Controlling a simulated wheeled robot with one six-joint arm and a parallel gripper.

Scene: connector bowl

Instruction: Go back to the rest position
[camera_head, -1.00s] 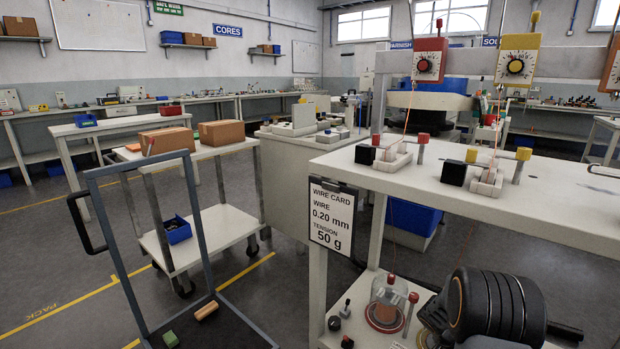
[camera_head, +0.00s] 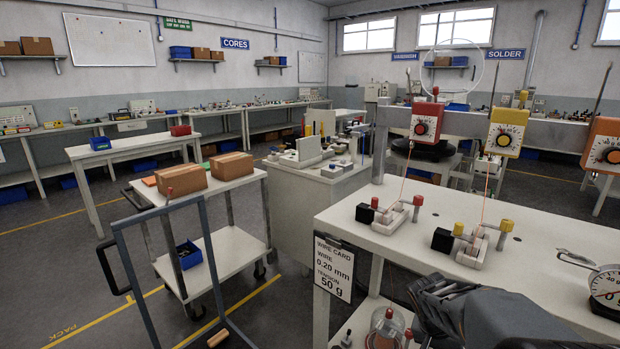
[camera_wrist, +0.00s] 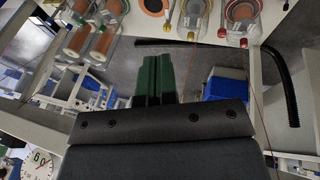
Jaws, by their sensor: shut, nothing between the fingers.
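My gripper (camera_wrist: 155,65) shows in the wrist view as two green fingers closed together, with nothing between them. Behind the fingers is my dark wrist body, across the lower middle of that view. In the head view, part of my dark arm reaches in at the lower right, in front of the white bench (camera_head: 400,245). The fingertips cannot be made out there. In the wrist view the fingers are apart from the spools (camera_wrist: 240,12) at the top.
A white cart (camera_head: 225,240) with cardboard boxes (camera_head: 180,178) stands left. Grey floor lies between.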

